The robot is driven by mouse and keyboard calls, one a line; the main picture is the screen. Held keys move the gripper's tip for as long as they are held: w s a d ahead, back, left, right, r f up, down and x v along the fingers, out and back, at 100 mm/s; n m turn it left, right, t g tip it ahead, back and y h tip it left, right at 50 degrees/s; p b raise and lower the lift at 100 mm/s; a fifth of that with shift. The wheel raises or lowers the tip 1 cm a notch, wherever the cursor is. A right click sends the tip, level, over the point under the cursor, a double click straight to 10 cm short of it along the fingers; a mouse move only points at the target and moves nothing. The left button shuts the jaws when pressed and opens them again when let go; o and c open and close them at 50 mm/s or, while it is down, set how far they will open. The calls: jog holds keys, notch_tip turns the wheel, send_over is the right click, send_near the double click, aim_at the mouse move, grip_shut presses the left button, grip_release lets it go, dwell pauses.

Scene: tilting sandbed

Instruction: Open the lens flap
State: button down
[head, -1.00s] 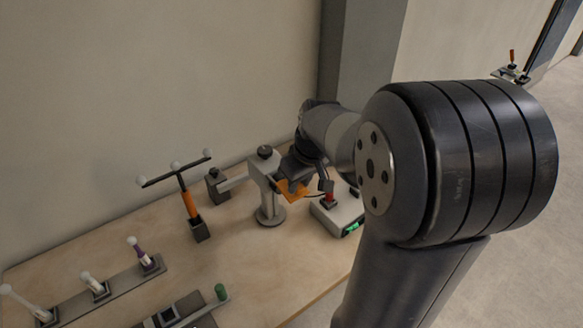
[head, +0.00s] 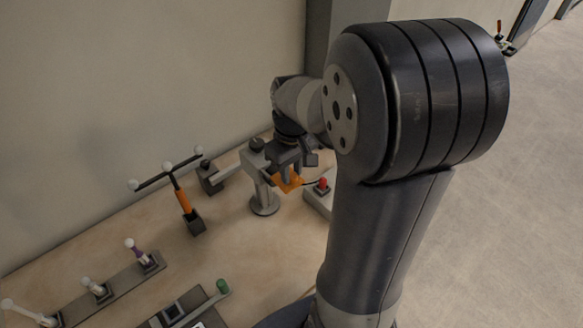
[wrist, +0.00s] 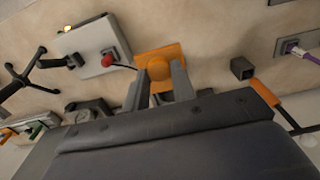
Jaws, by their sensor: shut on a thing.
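The lens flap appears to be the orange square plate (head: 287,182) on the right of a grey stand (head: 264,197) in the head view. In the wrist view the orange plate (wrist: 172,52) has a round orange knob (wrist: 160,72) on it. My gripper (wrist: 162,80) has one finger on each side of the knob and is shut on it. In the head view my gripper (head: 291,170) reaches the plate from above, and its fingers partly cover it. The wrist view hides most of the stand behind my gripper.
An orange-handled tool with white balls (head: 184,200) stands left of the stand. Several holders with white-tipped tools (head: 137,252) and a green knob (head: 222,286) are nearer.

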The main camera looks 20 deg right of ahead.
aim_at(292, 175)
jog(key=c, duration=1.2)
grip_release()
notch_tip(292, 175, up, 11)
jog(key=shift+s+f+b, duration=0.1)
jog(key=shift+b, duration=0.45)
jog(key=shift+f, duration=0.15)
notch_tip(292, 175, down, 10)
jog(key=shift+f+p, duration=0.2)
jog(key=shift+p, duration=0.35)
jog(key=shift+f+b, duration=0.25)
jog(key=shift+b, duration=0.1)
jog(key=shift+r, duration=0.15)
